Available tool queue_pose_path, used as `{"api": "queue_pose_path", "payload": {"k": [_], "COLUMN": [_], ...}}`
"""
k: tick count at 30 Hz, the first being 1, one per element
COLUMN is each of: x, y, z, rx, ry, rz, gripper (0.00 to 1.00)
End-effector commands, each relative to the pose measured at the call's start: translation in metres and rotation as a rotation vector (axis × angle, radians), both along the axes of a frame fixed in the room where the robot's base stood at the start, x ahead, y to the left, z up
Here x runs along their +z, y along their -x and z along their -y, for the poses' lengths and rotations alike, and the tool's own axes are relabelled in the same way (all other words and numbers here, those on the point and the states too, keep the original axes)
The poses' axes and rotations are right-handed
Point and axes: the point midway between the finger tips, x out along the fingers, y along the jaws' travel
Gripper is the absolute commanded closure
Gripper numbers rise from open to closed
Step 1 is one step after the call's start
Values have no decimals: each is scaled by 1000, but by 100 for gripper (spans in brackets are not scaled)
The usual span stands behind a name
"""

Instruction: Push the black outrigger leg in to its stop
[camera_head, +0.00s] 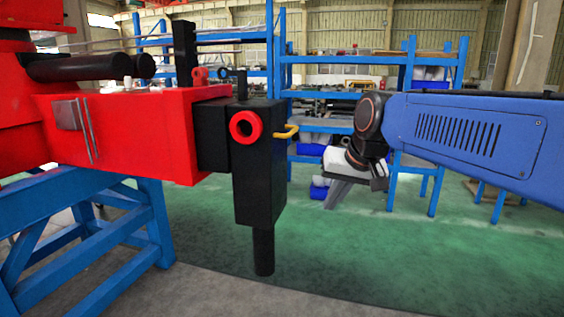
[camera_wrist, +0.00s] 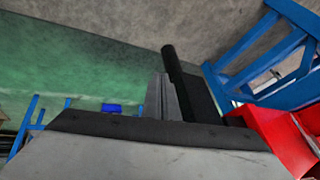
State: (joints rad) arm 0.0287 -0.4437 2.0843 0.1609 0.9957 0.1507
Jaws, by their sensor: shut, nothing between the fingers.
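The black outrigger leg (camera_head: 258,185) stands upright at the end of the red beam (camera_head: 130,130), with a round foot post below. A short black section (camera_head: 212,138) shows between the beam and the leg's housing. The housing has a red ring (camera_head: 246,127) on its front and a yellow handle (camera_head: 288,131) on its right side. My gripper (camera_head: 378,180) is shut and empty, to the right of the leg and apart from it in the head view. In the wrist view the shut fingers (camera_wrist: 163,95) appear just left of the leg (camera_wrist: 200,98).
A blue trestle (camera_head: 90,235) stands under the red beam at the left. Blue shelving (camera_head: 345,75) with goods stands behind. The green floor (camera_head: 350,260) right of the leg is clear. A trestle (camera_wrist: 265,50) also shows at the wrist view's upper right.

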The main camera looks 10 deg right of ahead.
Motion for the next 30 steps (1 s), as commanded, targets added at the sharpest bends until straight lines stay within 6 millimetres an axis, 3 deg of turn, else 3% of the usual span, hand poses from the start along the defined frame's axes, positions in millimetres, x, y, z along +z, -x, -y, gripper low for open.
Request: {"api": "queue_pose_path", "payload": {"k": [1,6,12,15,20,30], "x": [13,54,87,97,100,63], "y": [-21,-85,-143,-159,-169,-194], "z": [-1,-5,-8,-9,-10,-19], "rx": [-15,-66,-110,-122,-129,-129], "ry": [-21,-96,-168,-187,-200,-200], "rz": [6,29,49,56,60,57], "gripper": [100,100,100,100,100,100]}}
